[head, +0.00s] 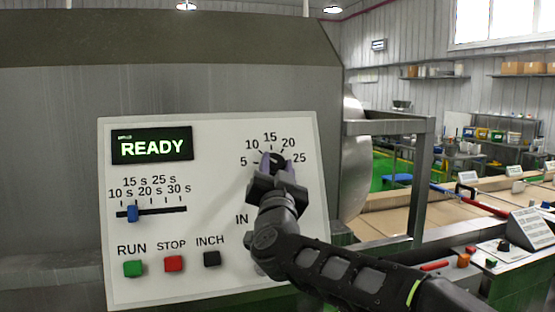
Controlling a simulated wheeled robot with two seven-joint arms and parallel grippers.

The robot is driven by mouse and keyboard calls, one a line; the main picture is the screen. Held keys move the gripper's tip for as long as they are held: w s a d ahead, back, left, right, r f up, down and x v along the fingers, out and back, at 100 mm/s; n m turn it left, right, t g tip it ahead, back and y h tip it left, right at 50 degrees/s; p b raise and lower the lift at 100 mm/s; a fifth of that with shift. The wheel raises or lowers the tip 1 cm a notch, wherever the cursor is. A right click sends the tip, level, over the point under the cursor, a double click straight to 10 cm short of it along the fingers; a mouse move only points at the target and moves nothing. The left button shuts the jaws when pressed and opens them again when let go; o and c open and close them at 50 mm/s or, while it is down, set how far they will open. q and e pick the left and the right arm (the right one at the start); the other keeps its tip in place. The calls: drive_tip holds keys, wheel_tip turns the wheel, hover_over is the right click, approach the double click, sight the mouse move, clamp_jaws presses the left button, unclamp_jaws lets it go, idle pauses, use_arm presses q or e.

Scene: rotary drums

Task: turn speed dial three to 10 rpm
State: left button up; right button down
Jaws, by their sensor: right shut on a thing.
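The speed dial (275,159) is a dark knob on a pale control panel (215,255), ringed by the marks 5, 10, 15, 20 and 25. My right gripper (277,163) is shut on the dial, its fingers on either side of the knob. The gripper and wrist cover much of the dial's lower part, and I cannot tell which mark its pointer is at. My left gripper is not in view.
On the panel are a blue slider (133,213) near the 15 s mark, a green RUN button (133,268), a red STOP button (173,264) and a black INCH button (212,258). A grey metal frame (417,180) stands right of the panel. Another console (530,228) is at far right.

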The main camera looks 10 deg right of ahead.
drive_tip(key=shift+a+m+g+h+p, duration=0.1)
drive_tip(key=shift+m+g+h+p, duration=0.5)
drive_tip(key=shift+m, duration=0.55)
drive_tip(key=shift+a+m+g+h+p, duration=0.1)
drive_tip(key=shift+m+g+h+p, duration=0.25)
drive_tip(key=shift+m+h, duration=0.65)
drive_tip(key=shift+m, duration=0.25)
drive_tip(key=c, duration=0.9)
unclamp_jaws()
drive_tip(key=shift+w+d, duration=0.1)
drive_tip(key=shift+w, duration=0.05)
drive_tip(key=b+v, duration=0.3)
drive_tip(key=v, duration=0.5)
drive_tip(key=shift+b, duration=0.3)
